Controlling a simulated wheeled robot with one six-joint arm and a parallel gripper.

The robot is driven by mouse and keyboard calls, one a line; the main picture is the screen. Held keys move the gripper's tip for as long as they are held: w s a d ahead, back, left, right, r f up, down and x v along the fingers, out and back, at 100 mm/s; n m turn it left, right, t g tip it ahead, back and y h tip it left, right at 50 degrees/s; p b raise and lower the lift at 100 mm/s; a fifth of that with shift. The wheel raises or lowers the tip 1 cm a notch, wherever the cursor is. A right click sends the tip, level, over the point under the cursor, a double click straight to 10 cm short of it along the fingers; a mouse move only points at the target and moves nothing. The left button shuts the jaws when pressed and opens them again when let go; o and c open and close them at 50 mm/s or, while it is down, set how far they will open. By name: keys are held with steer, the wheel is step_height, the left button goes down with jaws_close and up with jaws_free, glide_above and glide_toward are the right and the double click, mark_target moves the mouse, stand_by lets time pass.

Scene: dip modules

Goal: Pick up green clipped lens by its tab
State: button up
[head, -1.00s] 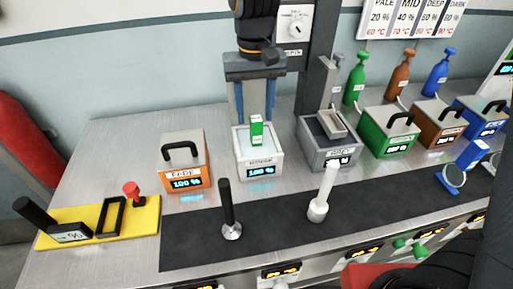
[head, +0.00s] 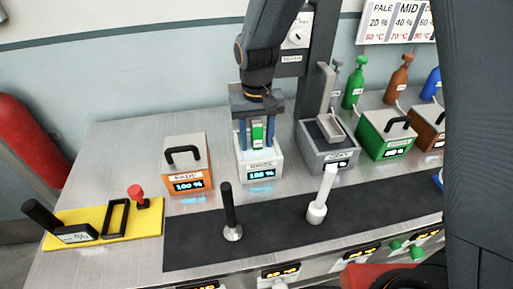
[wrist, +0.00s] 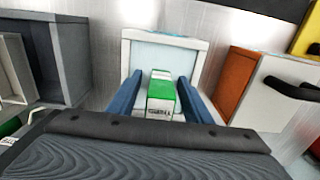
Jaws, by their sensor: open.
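The green tab of the clipped lens (head: 257,131), with a white label, stands up out of a white open-topped bath (head: 262,171). The lens below the tab is hidden. My gripper (head: 256,138) is over the bath, pointing down, with its blue fingers open on either side of the tab. In the wrist view the green and white tab (wrist: 161,92) is between the two blue fingers, with a gap showing on each side.
An orange box with a black handle (head: 186,164) stands left of the bath. A grey box with an open tray (head: 325,150) stands close on its right, then a green lidded box (head: 388,133). A dark mat (head: 290,222) lies in front, with two upright handles.

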jaws_close()
stand_by(0.3)
